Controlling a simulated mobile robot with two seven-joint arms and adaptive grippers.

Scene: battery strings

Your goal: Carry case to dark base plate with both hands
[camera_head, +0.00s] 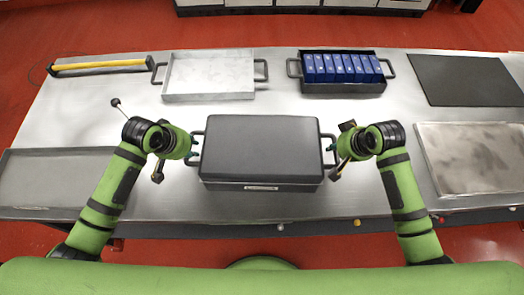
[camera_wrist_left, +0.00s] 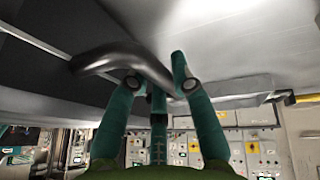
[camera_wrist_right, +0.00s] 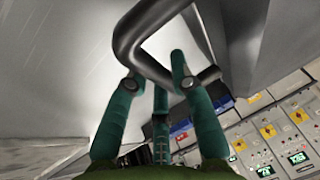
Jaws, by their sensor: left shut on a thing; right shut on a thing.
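The case (camera_head: 262,142) is a closed dark grey box with a loop handle on each short side. It is at the middle front of the table. My left gripper (camera_head: 193,150) is shut on the case's left handle; in the left wrist view the handle bar (camera_wrist_left: 125,58) passes between the fingers. My right gripper (camera_head: 331,153) is shut on its right handle; the right wrist view shows that bar (camera_wrist_right: 150,62) between the fingers. Whether the case touches the table is hard to tell. The dark base plate (camera_head: 463,80) lies flat and bare at the back right.
A bin with blue battery cells (camera_head: 340,88) stands behind the case, left of the dark plate. An empty light tray (camera_head: 210,76) and a yellow-handled bar (camera_head: 100,65) are at the back left. A light metal plate (camera_head: 475,158) lies right, a grey plate (camera_head: 55,180) left.

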